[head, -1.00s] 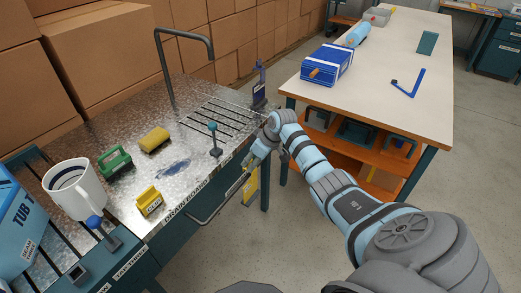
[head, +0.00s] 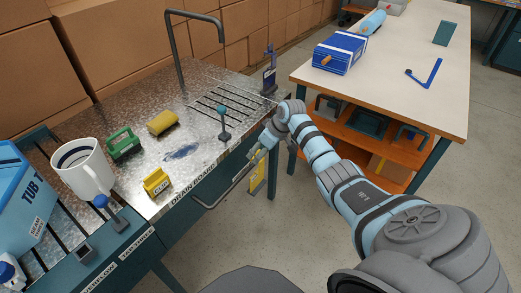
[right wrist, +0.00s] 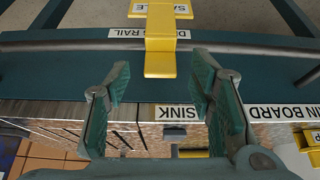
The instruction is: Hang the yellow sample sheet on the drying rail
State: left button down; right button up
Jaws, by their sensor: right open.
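The yellow sample sheet (head: 257,178) hangs upright below the drying rail (head: 228,192) at the front of the drain board. In the right wrist view the labelled sheet (right wrist: 160,28) crosses the rail (right wrist: 75,46), and its folded yellow end lies on the near side of the rail. My right gripper (head: 262,150) is close to the rail, just above the sheet. In the wrist view its fingers (right wrist: 162,88) are apart, on either side of the sheet's folded end, with visible gaps. My left gripper is out of view.
The drain board (head: 215,150) carries a yellow block (head: 157,182), a green block (head: 123,145), a yellow roll-like piece (head: 163,122) and a small post (head: 224,125). A white mug (head: 85,168) and blue tub (head: 25,195) stand left. An orange-shelved table (head: 420,90) stands right.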

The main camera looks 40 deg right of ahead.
jog(key=v, duration=1.2)
jog(key=s+a+f+m+g+h+p, duration=0.1)
jog(key=s+f, duration=0.3)
jog(key=f, duration=0.6)
jog(key=s+f+m+h, duration=0.15)
jog(key=s+f, duration=0.25)
jog(key=f, duration=0.7)
jog(key=s+a+f+m+g+p, duration=0.15)
jog(key=s+f, duration=0.35)
jog(key=f, duration=0.5)
jog(key=s+a+f, duration=0.4)
jog(key=s, duration=0.6)
jog(key=s+a+f+g, duration=0.1)
jog(key=s+a+f, duration=0.3)
jog(key=s, duration=0.6)
jog(key=s+a+f, duration=0.5)
jog(key=s+f, duration=0.1)
jog(key=s, duration=0.4)
jog(key=shift+s+n, duration=0.2)
jog(key=shift+n, duration=0.2)
